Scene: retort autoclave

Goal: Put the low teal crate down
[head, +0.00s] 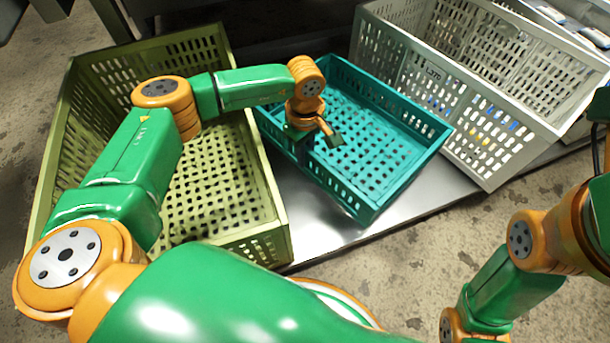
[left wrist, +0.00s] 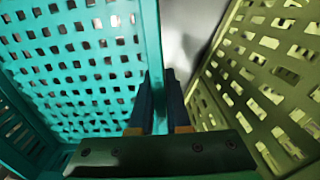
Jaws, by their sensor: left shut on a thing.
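The low teal crate (head: 408,172) is an empty, slatted tray in the middle of the head view, between an olive crate and a grey crate. My left gripper (head: 300,148) is at its left wall and shut on that wall. In the left wrist view the two dark fingers (left wrist: 158,98) straddle the wall of the teal crate (left wrist: 75,60). I cannot tell whether the crate's underside touches the metal surface (head: 315,222) below it. My right arm shows at the lower right of the head view, but its gripper is out of the picture.
A deep olive crate (head: 256,215) stands close on the left, with a narrow gap to the teal one. It also shows in the left wrist view (left wrist: 215,62). A tall grey crate (head: 465,75) stands at the right, holding small coloured items. Bare metal shows in front.

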